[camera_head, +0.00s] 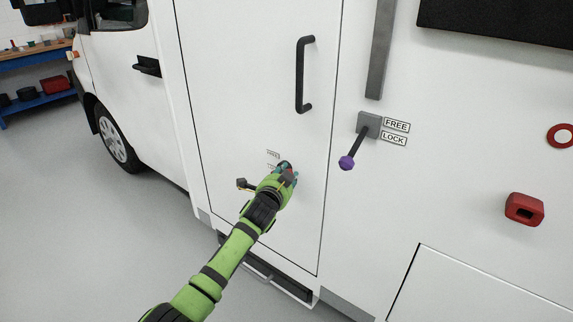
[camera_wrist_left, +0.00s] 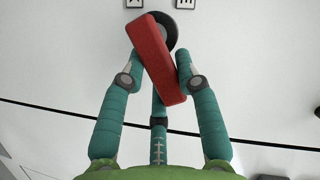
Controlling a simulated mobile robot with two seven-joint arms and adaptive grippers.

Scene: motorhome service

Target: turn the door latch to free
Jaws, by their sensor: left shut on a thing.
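The door latch is a red bar (camera_wrist_left: 158,62) on a round black hub (camera_wrist_left: 167,28), set on the white door (camera_head: 235,90). In the left wrist view the bar slants from upper left to lower right. My left gripper (camera_wrist_left: 158,80) is shut on the bar, with its teal fingers on both sides. In the head view the left gripper (camera_head: 286,176) is at the lower part of the door and hides most of the latch. Two small labels sit beside the latch, too small to read in the head view and cut off in the wrist view. My right gripper is out of view.
A black vertical handle (camera_head: 302,75) is higher on the door. Right of the door, a purple-knobbed lever (camera_head: 357,148) stands by FREE (camera_head: 397,125) and LOCK (camera_head: 393,138) labels. A red fitting (camera_head: 524,208) is further right. Floor (camera_head: 130,235) at left is clear.

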